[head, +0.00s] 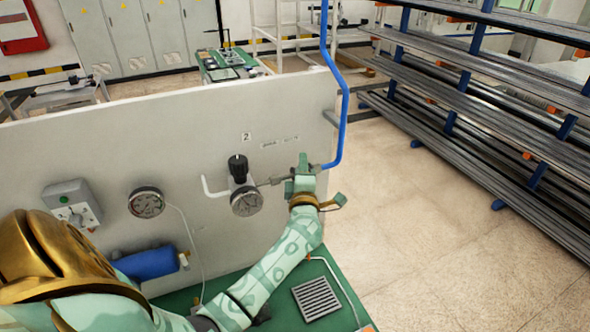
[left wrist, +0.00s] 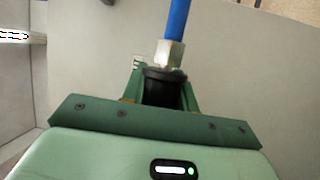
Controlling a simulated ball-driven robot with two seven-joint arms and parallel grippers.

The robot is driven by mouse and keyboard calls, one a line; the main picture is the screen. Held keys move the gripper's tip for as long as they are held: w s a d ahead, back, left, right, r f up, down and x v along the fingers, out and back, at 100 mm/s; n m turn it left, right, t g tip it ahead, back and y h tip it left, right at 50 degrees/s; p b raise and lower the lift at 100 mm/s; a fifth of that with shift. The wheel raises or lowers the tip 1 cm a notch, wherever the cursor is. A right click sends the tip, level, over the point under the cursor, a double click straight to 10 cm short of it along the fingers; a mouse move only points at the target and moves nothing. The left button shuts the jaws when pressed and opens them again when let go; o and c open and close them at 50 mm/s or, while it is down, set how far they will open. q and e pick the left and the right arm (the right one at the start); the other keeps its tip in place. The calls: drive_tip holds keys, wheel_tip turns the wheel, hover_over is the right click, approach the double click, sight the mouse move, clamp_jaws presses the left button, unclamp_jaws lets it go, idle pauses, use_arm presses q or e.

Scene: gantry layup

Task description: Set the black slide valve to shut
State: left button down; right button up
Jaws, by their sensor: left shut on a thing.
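The black slide valve (left wrist: 162,92) sits between the fingers of my left gripper (left wrist: 164,100) in the left wrist view, with a metal nut (left wrist: 169,54) and blue hose (left wrist: 178,20) leading away from it. My left gripper (head: 303,180) is shut on the valve at the right part of the upright panel (head: 200,130) in the head view. There the fingers hide most of the valve, and its slide position cannot be told. The blue hose (head: 343,115) rises from the valve's right side. My right gripper is not in view.
Left of the gripper are a black-knobbed regulator (head: 238,168), its gauge (head: 246,202) and another gauge (head: 146,202). A grey switch box (head: 72,205) and a blue cylinder (head: 147,262) are further left. A pipe rack (head: 480,100) stands right, beyond clear floor.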

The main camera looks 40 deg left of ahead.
use_arm(q)
drive_tip(key=shift+d, duration=0.1)
drive_tip(key=c, duration=1.1)
unclamp_jaws()
drive_tip(key=shift+w, duration=0.1)
drive_tip(key=shift+w+d, duration=0.15)
drive_tip(key=shift+w, duration=0.05)
drive_tip(key=shift+s, duration=0.2)
drive_tip(key=p+v, duration=0.2)
drive_tip(key=v, duration=1.4)
drive_tip(key=shift+f, duration=0.1)
